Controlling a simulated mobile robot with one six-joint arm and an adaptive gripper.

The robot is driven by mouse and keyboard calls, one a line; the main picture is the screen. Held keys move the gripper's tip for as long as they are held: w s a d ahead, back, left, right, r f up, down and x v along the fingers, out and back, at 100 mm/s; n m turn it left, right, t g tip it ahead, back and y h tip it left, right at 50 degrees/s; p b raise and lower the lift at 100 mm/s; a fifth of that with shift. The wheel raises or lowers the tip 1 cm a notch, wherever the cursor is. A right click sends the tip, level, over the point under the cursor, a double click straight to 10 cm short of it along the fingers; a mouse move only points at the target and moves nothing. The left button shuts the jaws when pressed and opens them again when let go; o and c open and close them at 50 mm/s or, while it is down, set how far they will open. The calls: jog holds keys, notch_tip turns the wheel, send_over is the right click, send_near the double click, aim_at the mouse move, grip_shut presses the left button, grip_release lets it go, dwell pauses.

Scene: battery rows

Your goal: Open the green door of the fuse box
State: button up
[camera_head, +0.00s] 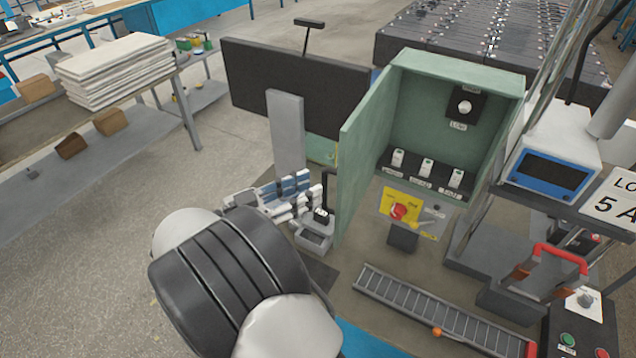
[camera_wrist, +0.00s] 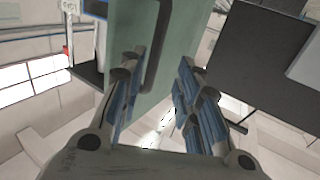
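The fuse box (camera_head: 430,110) is a green cabinet with its green door (camera_head: 358,150) swung out on the left side, so the inside is in view. A black bar handle (camera_head: 328,190) is on the door's outer face. My gripper (camera_head: 310,190) is left of the door, with its blue-padded fingers close to the handle. In the wrist view my gripper (camera_wrist: 160,78) is open, and the door (camera_wrist: 128,30) and handle (camera_wrist: 160,45) show ahead between the fingertips. The handle's lower end is near the fingers; I cannot tell whether they touch it.
Inside the box are a dial (camera_head: 464,107) and three switches (camera_head: 427,168). Below are a yellow panel with a red knob (camera_head: 399,211) and a grey slotted rail (camera_head: 430,310). A dark monitor (camera_head: 290,85) stands behind my gripper. A blue-fronted meter (camera_head: 548,172) stands right.

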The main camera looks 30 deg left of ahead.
jog(key=v, duration=0.7)
jog(key=shift+s, duration=0.35)
jog(key=shift+a, duration=0.2)
